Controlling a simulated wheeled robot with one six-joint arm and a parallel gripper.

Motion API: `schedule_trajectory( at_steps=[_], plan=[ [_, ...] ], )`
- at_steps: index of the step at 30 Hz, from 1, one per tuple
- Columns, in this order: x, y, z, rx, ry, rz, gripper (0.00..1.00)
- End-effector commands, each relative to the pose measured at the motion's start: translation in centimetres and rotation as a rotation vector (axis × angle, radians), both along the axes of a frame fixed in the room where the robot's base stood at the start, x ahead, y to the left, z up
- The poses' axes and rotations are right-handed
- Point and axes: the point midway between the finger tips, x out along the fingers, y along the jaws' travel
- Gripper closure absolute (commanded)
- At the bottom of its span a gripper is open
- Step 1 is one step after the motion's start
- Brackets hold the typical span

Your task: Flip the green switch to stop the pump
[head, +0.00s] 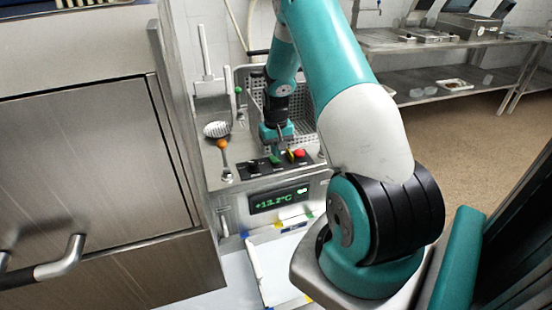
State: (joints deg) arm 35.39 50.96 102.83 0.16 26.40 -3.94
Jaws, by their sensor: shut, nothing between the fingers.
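The green switch (274,159) sits on the black control strip (261,168) at the front of the steel machine. A yellow control (295,154) and a red button (300,153) are to its right, and a black control (253,164) is to its left. My gripper (285,150) is shut and empty, pointing down just behind and above the strip, near the green and yellow controls. I cannot tell whether its tips touch anything. The display (279,199) below reads +13.2°C in green.
A perforated basket (251,92) stands behind my gripper. An orange-knobbed lever (223,145) and a green-knobbed rod (238,91) rise left of the strip. A large steel cabinet (80,170) fills the left. Steel shelving (440,75) stands at the back right.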

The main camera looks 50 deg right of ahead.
Motion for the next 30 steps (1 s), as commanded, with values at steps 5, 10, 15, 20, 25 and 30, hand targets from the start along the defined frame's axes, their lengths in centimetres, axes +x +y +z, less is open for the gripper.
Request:
schedule_trajectory(
  at_steps=[5,10,15,20,25,30],
  plan=[
    [0.0,0.0,0.0,0.0,0.0,0.0,1.0],
    [0.0,0.0,-0.02,0.0,0.0,0.0,1.0],
    [0.0,0.0,-0.2,0.0,0.0,0.0,1.0],
    [0.0,0.0,-0.45,0.0,0.0,0.0,1.0],
    [0.0,0.0,-0.7,0.0,0.0,0.0,1.0],
    [0.0,0.0,-0.96,0.0,0.0,0.0,1.0]
  ],
)
